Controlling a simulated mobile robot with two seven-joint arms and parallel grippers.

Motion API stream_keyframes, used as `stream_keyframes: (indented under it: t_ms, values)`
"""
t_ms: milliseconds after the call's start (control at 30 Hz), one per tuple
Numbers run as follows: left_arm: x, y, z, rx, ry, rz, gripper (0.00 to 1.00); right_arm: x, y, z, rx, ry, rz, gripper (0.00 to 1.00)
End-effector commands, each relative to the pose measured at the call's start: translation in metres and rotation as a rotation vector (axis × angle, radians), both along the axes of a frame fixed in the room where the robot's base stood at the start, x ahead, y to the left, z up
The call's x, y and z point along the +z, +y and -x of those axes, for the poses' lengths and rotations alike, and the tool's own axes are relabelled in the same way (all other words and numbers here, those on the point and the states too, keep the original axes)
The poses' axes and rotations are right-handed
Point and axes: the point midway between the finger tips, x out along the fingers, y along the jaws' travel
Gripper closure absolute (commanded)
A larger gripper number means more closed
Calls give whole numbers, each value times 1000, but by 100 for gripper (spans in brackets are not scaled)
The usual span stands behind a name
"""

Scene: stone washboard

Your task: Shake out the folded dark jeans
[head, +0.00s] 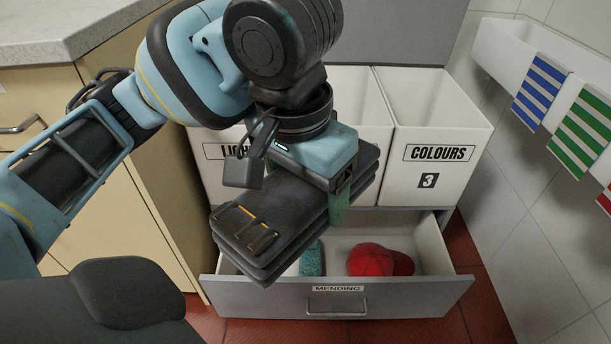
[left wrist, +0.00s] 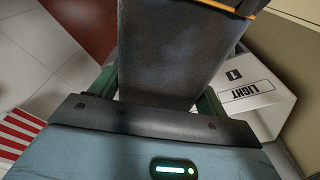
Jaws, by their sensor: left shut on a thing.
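The folded dark jeans (head: 275,219) are a thick dark grey stack with orange stitching. In the head view they hang tilted above the open drawer, still folded. My left gripper (head: 340,207) is shut on the jeans near their upper right part, with a green finger showing at the side. In the left wrist view the jeans (left wrist: 175,50) stretch out from between the green fingers of the gripper. What lies directly under the jeans is hidden. My right gripper is not in view.
The open MENDING drawer (head: 225,289) holds a red cap (head: 371,260) and a teal item (head: 313,258). White bins marked LIGHT (head: 205,170) and COLOURS (head: 440,125) stand behind it. Striped cloths (head: 541,92) hang at the right. A cream cabinet (head: 130,165) stands at the left.

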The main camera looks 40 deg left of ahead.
Motion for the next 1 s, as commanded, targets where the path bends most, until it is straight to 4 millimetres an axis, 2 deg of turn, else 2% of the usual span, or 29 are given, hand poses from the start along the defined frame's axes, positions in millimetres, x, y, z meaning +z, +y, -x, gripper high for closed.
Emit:
stream_keyframes:
  t_ms: [33,200,400,467,567,733,867,1000]
  values:
    - [17,0,-1,1,-11,0,66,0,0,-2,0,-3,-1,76]
    - [56,0,-1,2,-8,0,66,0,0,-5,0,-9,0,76]
    - [90,0,0,1,-5,1,66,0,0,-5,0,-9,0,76]
    - [92,0,0,0,-2,1,66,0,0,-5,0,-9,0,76]
    - [89,0,0,-1,2,1,66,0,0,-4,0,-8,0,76]
    - [59,0,1,-2,5,1,66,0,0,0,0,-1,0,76]
    - [31,0,1,-3,7,1,66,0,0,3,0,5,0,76]
    - [-5,0,2,-2,9,1,66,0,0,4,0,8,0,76]
